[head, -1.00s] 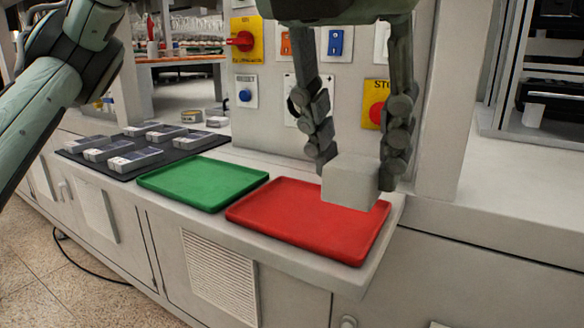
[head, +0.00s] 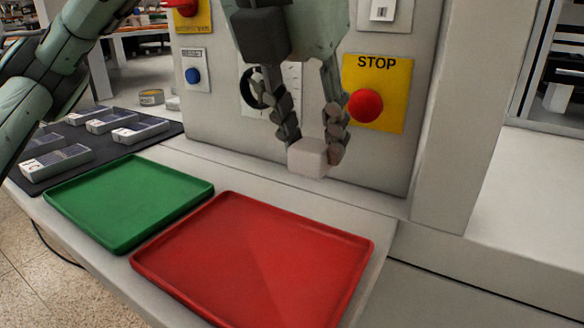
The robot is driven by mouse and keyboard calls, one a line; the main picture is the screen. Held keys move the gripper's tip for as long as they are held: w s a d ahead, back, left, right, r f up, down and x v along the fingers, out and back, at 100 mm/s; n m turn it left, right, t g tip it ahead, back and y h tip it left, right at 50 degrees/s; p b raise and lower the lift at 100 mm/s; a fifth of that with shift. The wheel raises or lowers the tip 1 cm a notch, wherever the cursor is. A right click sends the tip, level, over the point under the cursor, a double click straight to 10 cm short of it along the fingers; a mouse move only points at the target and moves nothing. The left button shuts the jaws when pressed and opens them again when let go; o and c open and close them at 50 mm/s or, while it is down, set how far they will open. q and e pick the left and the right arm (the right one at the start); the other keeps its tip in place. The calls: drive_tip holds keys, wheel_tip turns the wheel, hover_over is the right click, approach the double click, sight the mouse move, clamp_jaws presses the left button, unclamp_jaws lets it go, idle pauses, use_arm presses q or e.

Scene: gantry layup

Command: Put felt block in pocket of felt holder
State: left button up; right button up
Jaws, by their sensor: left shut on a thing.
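My left gripper (head: 311,143) points downward in front of the upright panel and is shut on a pale block, which I take to be the felt block (head: 307,160). The block sits between the fingertips, above the level of the trays and clear of the red tray's back edge. A pale area shows between the fingers above it; I cannot tell whether it is part of the block or the panel. I cannot make out a felt holder with a pocket. My right gripper is not in view.
A red tray (head: 265,262) and a green tray (head: 128,202) lie on the counter. Several small boxes stand on a dark mat (head: 105,152) at left. The panel (head: 215,115) carries a red STOP button (head: 364,105) and a blue button (head: 193,75). A pillar (head: 455,120) stands at right.

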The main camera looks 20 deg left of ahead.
use_arm(q)
drive_tip(key=w+a+f, duration=0.2)
drive_tip(key=shift+w+a, duration=0.15)
drive_tip(key=shift+w, duration=0.15)
wheel_tip(320, 180, down, 4)
drive_tip(key=shift+r, duration=0.15)
drive_tip(key=shift+f, duration=0.25)
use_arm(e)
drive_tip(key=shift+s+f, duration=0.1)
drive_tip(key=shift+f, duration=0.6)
use_arm(q)
drive_tip(key=shift+f, duration=0.15)
drive_tip(key=o, duration=0.6)
drive_tip(key=shift+o, duration=1.1)
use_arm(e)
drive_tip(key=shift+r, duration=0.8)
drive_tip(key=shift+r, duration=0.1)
